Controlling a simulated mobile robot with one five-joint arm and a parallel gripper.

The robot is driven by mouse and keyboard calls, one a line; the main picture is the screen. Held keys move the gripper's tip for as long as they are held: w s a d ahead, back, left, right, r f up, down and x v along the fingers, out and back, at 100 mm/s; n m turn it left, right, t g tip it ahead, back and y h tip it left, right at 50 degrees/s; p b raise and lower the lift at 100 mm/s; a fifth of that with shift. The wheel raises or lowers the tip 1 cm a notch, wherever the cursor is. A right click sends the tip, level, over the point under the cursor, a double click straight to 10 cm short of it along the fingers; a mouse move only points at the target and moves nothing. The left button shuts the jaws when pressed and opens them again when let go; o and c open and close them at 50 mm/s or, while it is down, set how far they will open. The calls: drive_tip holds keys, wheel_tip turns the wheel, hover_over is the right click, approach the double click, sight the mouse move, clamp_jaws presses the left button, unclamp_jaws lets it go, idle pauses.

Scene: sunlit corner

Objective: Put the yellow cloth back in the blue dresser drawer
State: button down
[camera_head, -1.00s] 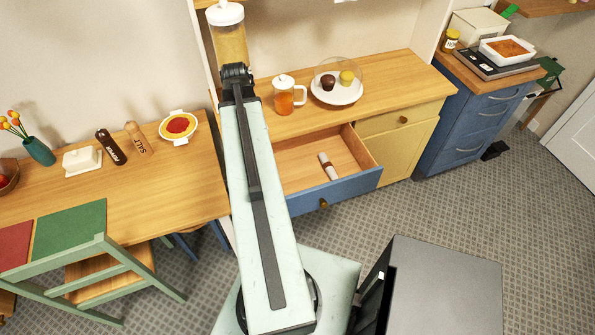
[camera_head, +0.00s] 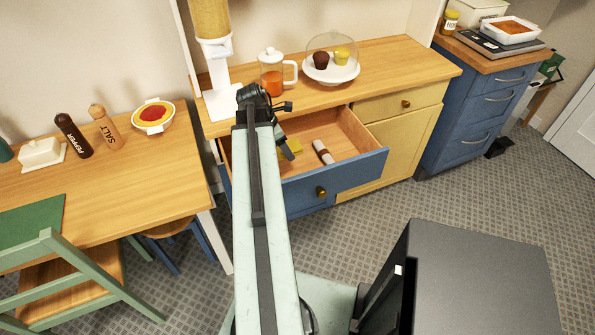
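The blue dresser drawer (camera_head: 335,178) is pulled open below the wooden top, with a round brown knob on its front. A rolled white cloth with a brown band (camera_head: 322,151) lies inside it. My gripper (camera_head: 288,150) is over the left part of the open drawer. A small yellow patch, seemingly the yellow cloth (camera_head: 296,144), shows right beside the gripper. I cannot tell whether it is held or lies on the drawer floor. The fingers are small and partly hidden by my arm, so their opening is unclear.
On the dresser top stand a dispenser (camera_head: 213,70), an orange-filled jug (camera_head: 273,75) and a domed cake plate (camera_head: 331,70). A yellow cupboard (camera_head: 400,147) adjoins the drawer. A table (camera_head: 120,190) and a green chair (camera_head: 75,270) are at left.

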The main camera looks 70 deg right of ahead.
drive_tip(key=shift+f+b, duration=5.55)
drive_tip(key=shift+c, duration=2.1)
unclamp_jaws()
drive_tip(key=shift+r, duration=0.1)
drive_tip(key=shift+r+p, duration=0.55)
drive_tip(key=shift+p, duration=0.1)
drive_tip(key=p+v, duration=1.1)
drive_tip(key=v, duration=0.1)
drive_tip(key=shift+d, duration=0.15)
drive_tip(key=shift+r, duration=0.1)
